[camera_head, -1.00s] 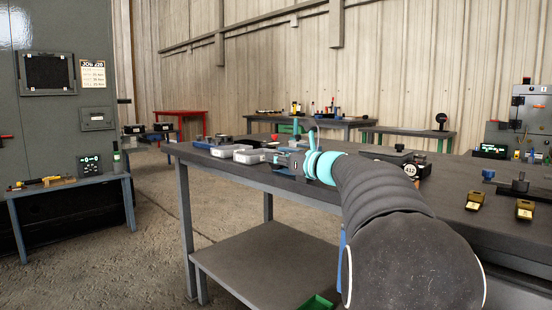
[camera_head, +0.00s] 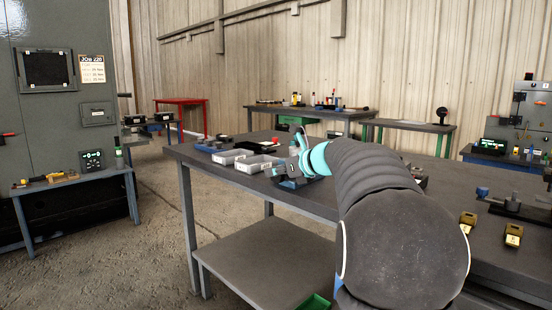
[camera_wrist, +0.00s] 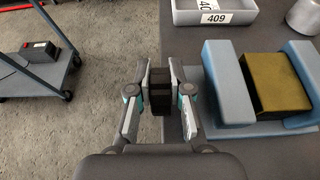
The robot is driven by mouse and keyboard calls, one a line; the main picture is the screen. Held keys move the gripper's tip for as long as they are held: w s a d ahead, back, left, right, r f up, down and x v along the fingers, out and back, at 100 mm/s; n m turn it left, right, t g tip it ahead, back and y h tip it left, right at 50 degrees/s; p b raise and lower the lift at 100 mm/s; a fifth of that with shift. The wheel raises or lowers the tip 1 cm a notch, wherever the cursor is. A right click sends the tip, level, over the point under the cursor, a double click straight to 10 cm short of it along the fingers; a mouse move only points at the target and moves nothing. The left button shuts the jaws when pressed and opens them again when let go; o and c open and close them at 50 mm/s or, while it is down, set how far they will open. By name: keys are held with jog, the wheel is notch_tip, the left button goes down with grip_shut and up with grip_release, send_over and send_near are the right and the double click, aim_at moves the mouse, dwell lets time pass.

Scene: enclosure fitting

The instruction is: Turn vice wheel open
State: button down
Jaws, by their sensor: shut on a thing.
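The vice shows in the wrist view as blue jaws (camera_wrist: 225,82) on the dark bench, with a brownish-gold block (camera_wrist: 275,82) between them. My gripper (camera_wrist: 158,90) is left of the vice, out past the bench edge. Its fingers are shut on a dark, ribbed piece (camera_wrist: 158,101), which looks like the vice wheel seen edge-on. Its link to the vice is hidden. In the head view the blue vice base (camera_head: 291,183) is small at the bench's near edge, and my arm hides much of the gripper.
A grey bin labelled 409 (camera_wrist: 215,10) and a metal cylinder (camera_wrist: 303,18) stand beyond the vice. A trolley (camera_wrist: 35,75) is on the floor at left. The bench (camera_head: 235,182) has more trays behind.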

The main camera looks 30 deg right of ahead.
jog(key=shift+w+g+h, duration=0.2)
jog(key=shift+g+h, duration=0.2)
jog(key=shift+g, duration=0.8)
jog(key=g+h, duration=0.1)
jog(key=g, duration=0.2)
jog(key=shift+w+a+f, duration=0.1)
jog(key=shift+w+f, duration=0.05)
jog(key=shift+f+g+h, duration=0.15)
jog(key=shift+g+h, duration=0.25)
jog(key=shift+g, duration=0.6)
jog(key=shift+f+g+h, duration=0.1)
jog(key=shift+g+h, duration=0.3)
jog(key=shift+g, duration=0.6)
jog(key=shift+f+g, duration=0.2)
jog(key=shift+g, duration=0.6)
jog(key=c, duration=1.1)
grip_release()
jog(key=shift+a+h, duration=0.1)
jog(key=shift+h, duration=0.2)
jog(key=shift+r, duration=0.1)
jog(key=shift+c, duration=0.3)
